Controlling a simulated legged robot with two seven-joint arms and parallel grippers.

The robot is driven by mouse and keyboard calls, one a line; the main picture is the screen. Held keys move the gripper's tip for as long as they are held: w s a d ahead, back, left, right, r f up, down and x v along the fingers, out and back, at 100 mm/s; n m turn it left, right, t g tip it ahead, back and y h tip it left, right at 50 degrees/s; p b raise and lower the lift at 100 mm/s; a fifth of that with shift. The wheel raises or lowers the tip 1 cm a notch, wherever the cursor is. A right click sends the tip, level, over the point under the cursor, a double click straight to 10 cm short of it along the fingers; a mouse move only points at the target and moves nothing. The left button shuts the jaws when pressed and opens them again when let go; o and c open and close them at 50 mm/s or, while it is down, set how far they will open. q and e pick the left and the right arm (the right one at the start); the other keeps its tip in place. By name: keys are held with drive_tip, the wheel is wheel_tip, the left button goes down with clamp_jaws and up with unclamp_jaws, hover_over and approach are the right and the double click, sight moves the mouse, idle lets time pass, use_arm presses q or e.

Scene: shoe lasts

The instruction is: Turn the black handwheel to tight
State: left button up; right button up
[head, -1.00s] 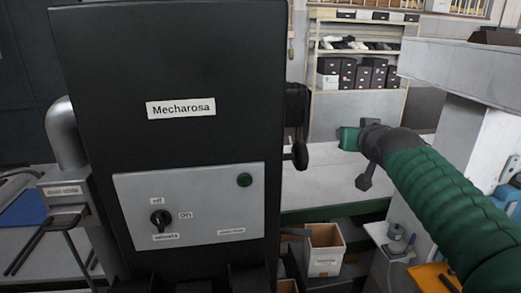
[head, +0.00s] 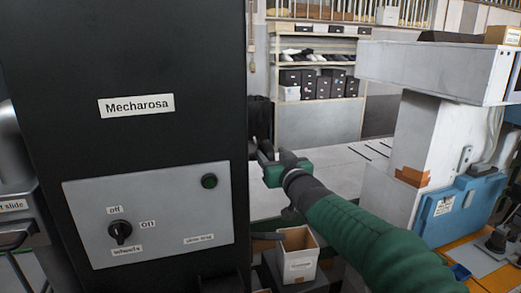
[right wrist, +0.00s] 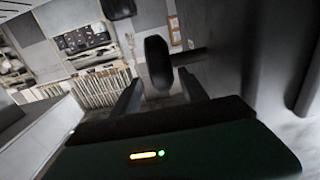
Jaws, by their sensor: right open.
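The black handwheel (head: 259,118) is on the right side of the black Mecharosa machine (head: 130,60), mostly hidden behind the cabinet edge in the head view. My right gripper (head: 272,153) is close to it, at its lower part. In the right wrist view a black knob on a shaft (right wrist: 158,62), which looks like the wheel's handle, appears between the two open fingers (right wrist: 160,92). I cannot tell whether either finger touches it. Another dark rounded part (right wrist: 118,8) shows at the top edge. My left gripper is not in view.
An open box (head: 298,258) stands below my right arm. A white machine (head: 425,130) stands at the right. Shelves with boxes (head: 318,85) are at the back.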

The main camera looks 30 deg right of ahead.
sight(260, 145)
drive_tip(key=x, duration=0.2)
drive_tip(key=p+x, duration=0.1)
drive_tip(key=x, duration=0.1)
drive_tip(key=p+x, duration=0.1)
drive_tip(key=x, duration=0.2)
drive_tip(key=shift+w+a+r, duration=0.1)
drive_tip(key=shift+a+r, duration=0.05)
drive_tip(key=shift+a, duration=0.1)
drive_tip(key=shift+w+a, duration=0.1)
drive_tip(key=shift+w, duration=0.15)
drive_tip(key=shift+a, duration=0.15)
drive_tip(key=shift+d, duration=0.35)
drive_tip(key=c, duration=0.7)
clamp_jaws()
